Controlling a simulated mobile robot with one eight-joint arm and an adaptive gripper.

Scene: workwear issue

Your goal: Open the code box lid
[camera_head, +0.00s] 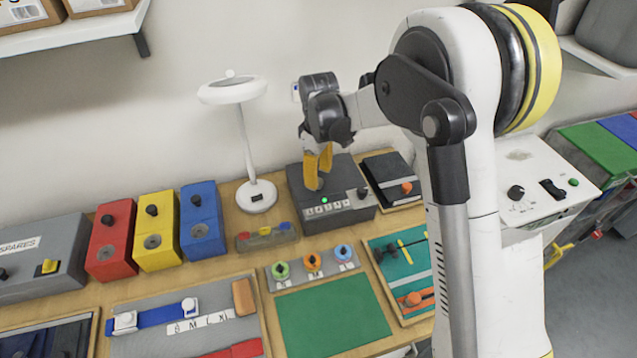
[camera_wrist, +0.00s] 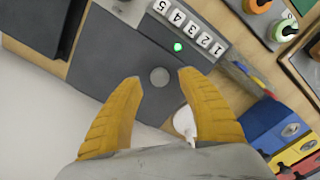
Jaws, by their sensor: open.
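The code box (camera_head: 340,216) is a dark grey box on the wooden bench, with a row of number tiles and a lit green lamp on its front. It also shows in the wrist view (camera_wrist: 118,60). Its lid lies flat and looks closed. A round grey knob (camera_wrist: 160,76) stands on the lid. My gripper (camera_head: 318,184) is open above the box, pointing down. In the wrist view its yellow fingertips (camera_wrist: 158,76) lie on either side of the knob, with gaps showing. In the head view the fingers hide the knob, and I cannot tell the height left between them.
A white lamp (camera_head: 256,195) stands left of the code box, near blue (camera_head: 202,222), yellow (camera_head: 156,232) and red (camera_head: 111,241) boxes. A black case (camera_head: 385,167) sits close on the right. A green mat (camera_head: 332,318) and tool tray (camera_head: 408,290) lie in front.

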